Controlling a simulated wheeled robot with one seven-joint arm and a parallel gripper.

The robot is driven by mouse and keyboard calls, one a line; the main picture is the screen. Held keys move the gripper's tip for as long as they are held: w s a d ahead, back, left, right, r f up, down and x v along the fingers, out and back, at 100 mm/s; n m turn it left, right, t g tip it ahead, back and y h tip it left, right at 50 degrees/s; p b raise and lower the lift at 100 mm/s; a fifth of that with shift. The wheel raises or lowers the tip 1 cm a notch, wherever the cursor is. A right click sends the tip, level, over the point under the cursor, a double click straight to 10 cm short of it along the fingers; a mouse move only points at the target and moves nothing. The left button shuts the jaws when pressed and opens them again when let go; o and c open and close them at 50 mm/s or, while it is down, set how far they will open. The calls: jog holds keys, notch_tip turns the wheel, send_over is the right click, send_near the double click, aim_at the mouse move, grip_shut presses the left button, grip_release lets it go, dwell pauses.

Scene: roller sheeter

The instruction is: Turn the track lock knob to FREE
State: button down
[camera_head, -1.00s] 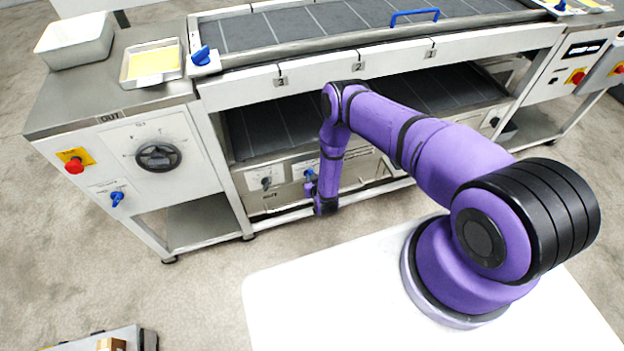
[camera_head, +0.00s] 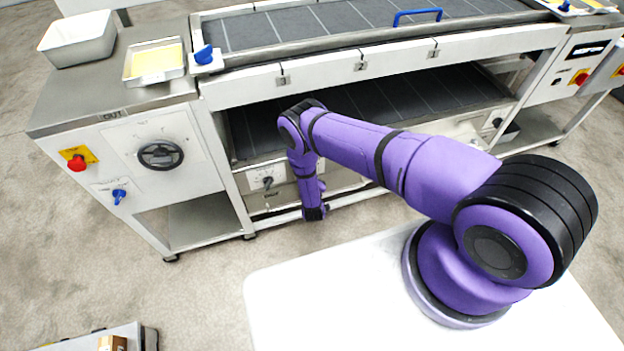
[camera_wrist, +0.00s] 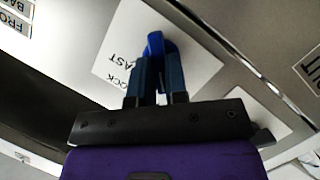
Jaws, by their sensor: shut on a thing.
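In the wrist view, a blue knob (camera_wrist: 155,43) sits on a white label plate (camera_wrist: 118,48) on the machine's metal front. The plate's lettering appears upside down, with "OCK" and "AST" readable and the rest covered. My gripper (camera_wrist: 153,72) is shut on the blue knob, with its two dark fingers on either side of it. The fingers hide part of the knob and label, so I cannot tell exactly where the knob points. In the head view my wrist hides the knob and my fingers, low at the machine's front.
A dark dial (camera_head: 267,182) is on the lower panel just left of my wrist. The left cabinet carries a handwheel (camera_head: 161,155), a red button (camera_head: 76,163) and another blue knob (camera_head: 119,196).

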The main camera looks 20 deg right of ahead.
dwell(0.4)
jog(key=c, duration=1.1)
grip_release()
jog(key=shift+c, duration=0.2)
jog(key=v, duration=1.1)
jog(key=shift+w+a+f, duration=0.1)
jog(key=shift+f, duration=0.05)
